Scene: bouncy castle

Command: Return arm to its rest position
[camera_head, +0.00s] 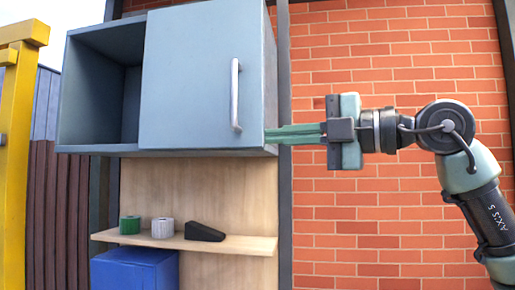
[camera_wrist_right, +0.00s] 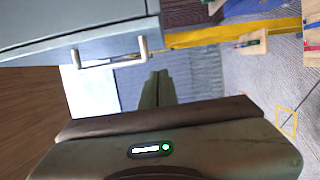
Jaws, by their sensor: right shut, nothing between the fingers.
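My right gripper (camera_head: 268,135) reaches in from the right in the head view, with its fingers pointing left. Its green fingers lie together, shut and empty, and their tips are at the lower right edge of the grey-blue wall cabinet (camera_head: 185,75). I cannot tell whether they touch it. In the right wrist view the shut fingers (camera_wrist_right: 157,88) point up the picture, below the cabinet door's handle (camera_wrist_right: 110,55). The handle also shows in the head view (camera_head: 235,95), apart from the fingers. My left gripper is not in view.
The cabinet's left side is open and looks empty. Below it, a wooden shelf (camera_head: 255,244) holds a green spool (camera_head: 130,225), a grey spool (camera_head: 162,228) and a black wedge (camera_head: 204,232). A blue box (camera_head: 135,270) is underneath. A brick wall (camera_head: 360,235) stands behind my right arm.

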